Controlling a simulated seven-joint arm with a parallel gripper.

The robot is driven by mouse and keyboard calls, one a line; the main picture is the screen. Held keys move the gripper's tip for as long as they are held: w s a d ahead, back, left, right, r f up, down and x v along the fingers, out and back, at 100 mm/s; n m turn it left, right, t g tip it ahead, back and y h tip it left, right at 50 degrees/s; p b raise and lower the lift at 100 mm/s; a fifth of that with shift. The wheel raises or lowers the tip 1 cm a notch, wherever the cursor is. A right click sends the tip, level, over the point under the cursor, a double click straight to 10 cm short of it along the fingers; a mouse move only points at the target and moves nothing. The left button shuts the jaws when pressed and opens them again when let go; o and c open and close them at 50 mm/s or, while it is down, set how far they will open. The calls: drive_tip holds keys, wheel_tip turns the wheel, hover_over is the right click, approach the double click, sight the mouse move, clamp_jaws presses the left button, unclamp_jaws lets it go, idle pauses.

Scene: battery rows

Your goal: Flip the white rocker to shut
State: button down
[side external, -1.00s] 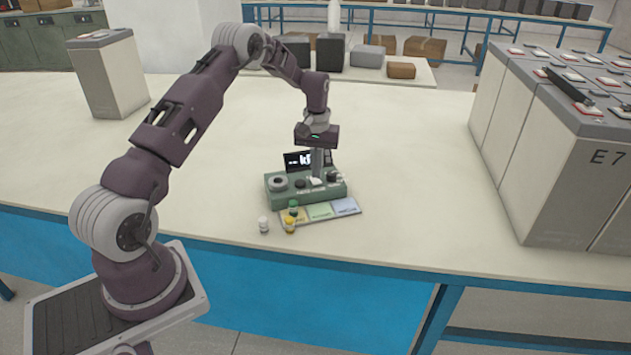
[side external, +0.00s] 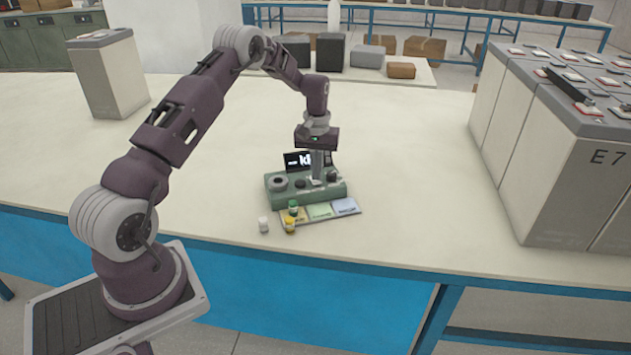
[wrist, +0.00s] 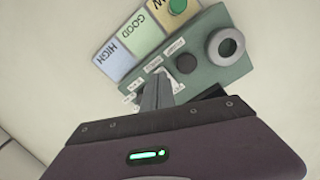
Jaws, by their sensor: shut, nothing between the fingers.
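The green control box (side external: 332,193) stands on the pale bench; it also shows in the wrist view (wrist: 215,76). The white rocker (side external: 317,183) is on its top face; in the wrist view, white parts (wrist: 170,82) show beside my fingers, which hide much of it. My gripper (side external: 317,177) points straight down with its fingertips at the rocker, shut and empty. Its shut fingers also show in the wrist view (wrist: 158,88). I cannot tell whether they touch the rocker or which way it is tipped.
A dark display (side external: 297,160) stands behind the box. Large battery cases (side external: 565,160) stand right.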

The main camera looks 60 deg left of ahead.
drive_tip(key=shift+f, duration=0.65)
drive_tip(key=shift+r, duration=3.5)
drive_tip(key=s+d+r+m+t, duration=0.2)
drive_tip(key=s+d+r, duration=0.4)
drive_tip(key=d+r, duration=0.4)
drive_tip(key=s+d+r+m+t, duration=0.1)
drive_tip(key=s+d+r+m, duration=0.2)
drive_tip(key=s+d+r, duration=0.6)
drive_tip(key=s+d+m+t, duration=0.1)
drive_tip(key=s+d+m, duration=0.1)
drive_tip(key=s, duration=0.6)
drive_tip(key=s+d+r+m+t, duration=0.1)
drive_tip(key=s+d, duration=0.3)
drive_tip(key=s, duration=0.5)
drive_tip(key=shift+d+r+m+t, duration=0.2)
drive_tip(key=shift+m+t, duration=0.1)
drive_tip(key=shift+m, duration=0.2)
drive_tip(key=shift+s, duration=0.1)
